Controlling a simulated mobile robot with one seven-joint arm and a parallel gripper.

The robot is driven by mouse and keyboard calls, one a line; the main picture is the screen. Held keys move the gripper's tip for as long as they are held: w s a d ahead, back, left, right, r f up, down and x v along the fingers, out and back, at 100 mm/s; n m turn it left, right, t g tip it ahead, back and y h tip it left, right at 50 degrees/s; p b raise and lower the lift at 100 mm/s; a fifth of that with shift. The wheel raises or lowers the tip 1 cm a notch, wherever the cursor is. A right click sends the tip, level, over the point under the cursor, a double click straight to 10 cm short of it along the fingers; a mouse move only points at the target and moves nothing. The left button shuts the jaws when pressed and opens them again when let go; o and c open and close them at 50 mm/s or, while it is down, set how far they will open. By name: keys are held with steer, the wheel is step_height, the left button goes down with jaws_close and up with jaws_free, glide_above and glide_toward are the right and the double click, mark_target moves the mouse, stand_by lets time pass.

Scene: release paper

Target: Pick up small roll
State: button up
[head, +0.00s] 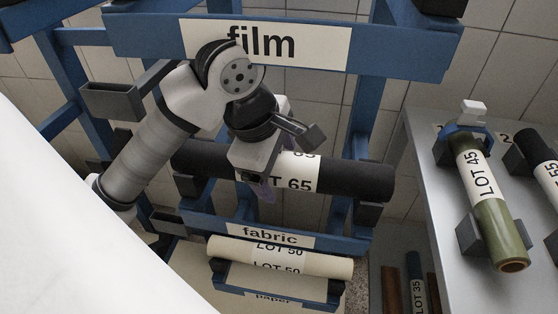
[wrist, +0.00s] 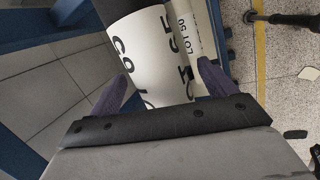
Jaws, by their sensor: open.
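A black roll (head: 352,180) with a white "LOT 65" label lies across the blue rack, above the "fabric" sign. My gripper (head: 260,188) is at this roll, just left of the middle of its label. In the wrist view, my gripper (wrist: 163,88) is open, with a purple finger on each side of the labelled roll (wrist: 150,55). I cannot tell whether the fingers touch it. A cream "LOT 50" roll (head: 325,262) lies lower on the rack. A green "LOT 45" roll (head: 490,215) rests in a holder on the grey table.
The blue "film" beam (head: 400,55) spans the rack above my gripper. A grey table (head: 425,150) at the right also bears a black roll (head: 535,150). Several thin rolls (head: 412,285) stand below, beside the table. Empty grey brackets (head: 112,100) stick out at the left.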

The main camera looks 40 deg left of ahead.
steer(key=shift+w+f, duration=0.15)
steer(key=shift+f, duration=0.35)
steer(key=c, duration=1.3)
steer(key=shift+r, duration=0.15)
